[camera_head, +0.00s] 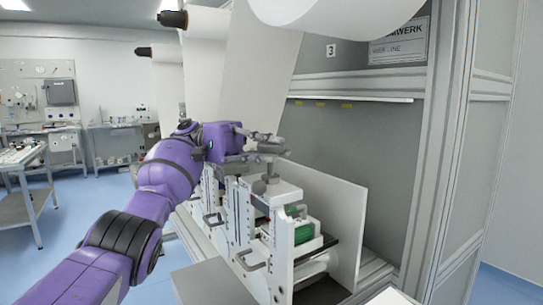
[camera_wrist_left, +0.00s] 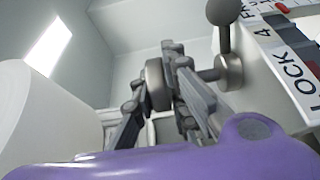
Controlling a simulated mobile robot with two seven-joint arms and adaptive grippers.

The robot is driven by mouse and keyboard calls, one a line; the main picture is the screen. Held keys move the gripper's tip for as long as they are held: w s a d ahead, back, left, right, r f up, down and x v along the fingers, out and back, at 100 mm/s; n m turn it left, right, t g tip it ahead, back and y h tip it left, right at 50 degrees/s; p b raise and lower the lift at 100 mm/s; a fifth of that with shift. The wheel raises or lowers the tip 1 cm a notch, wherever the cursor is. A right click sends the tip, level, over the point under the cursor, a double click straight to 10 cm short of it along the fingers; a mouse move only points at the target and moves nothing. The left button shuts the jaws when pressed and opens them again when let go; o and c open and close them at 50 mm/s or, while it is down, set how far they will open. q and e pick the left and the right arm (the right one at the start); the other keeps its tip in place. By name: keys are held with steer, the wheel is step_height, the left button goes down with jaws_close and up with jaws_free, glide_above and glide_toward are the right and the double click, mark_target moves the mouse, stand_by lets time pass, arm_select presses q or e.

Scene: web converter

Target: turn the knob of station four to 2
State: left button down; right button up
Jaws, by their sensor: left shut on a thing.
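My left gripper (camera_head: 268,148) is above the top plate of a white station unit (camera_head: 285,190). In the left wrist view, my left gripper (camera_wrist_left: 160,90) is shut on a round grey knob (camera_wrist_left: 157,85), with a finger on either side. A grey shaft runs from the knob towards a round base on the plate (camera_wrist_left: 228,72). A dark ball-ended lever (camera_wrist_left: 222,14) stands out from that base. The plate carries the marking 4 (camera_wrist_left: 264,32) and the word LOCK (camera_wrist_left: 299,80). The knob's setting cannot be read. My right gripper is not in view.
A white web (camera_head: 255,80) hangs behind my arm, and a large white roll (camera_head: 330,12) is overhead. A pale upright panel (camera_head: 335,215) stands right of the station. Metal handles (camera_head: 250,260) stick out in front. Workbenches (camera_head: 110,145) are far left.

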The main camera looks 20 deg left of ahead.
arm_select(q)
steer(key=shift+r, duration=0.2)
stand_by(0.3)
steer(key=c, duration=2.1)
jaws_free()
steer(key=o, duration=0.4)
steer(key=shift+f, duration=0.1)
steer(key=shift+c, duration=0.2)
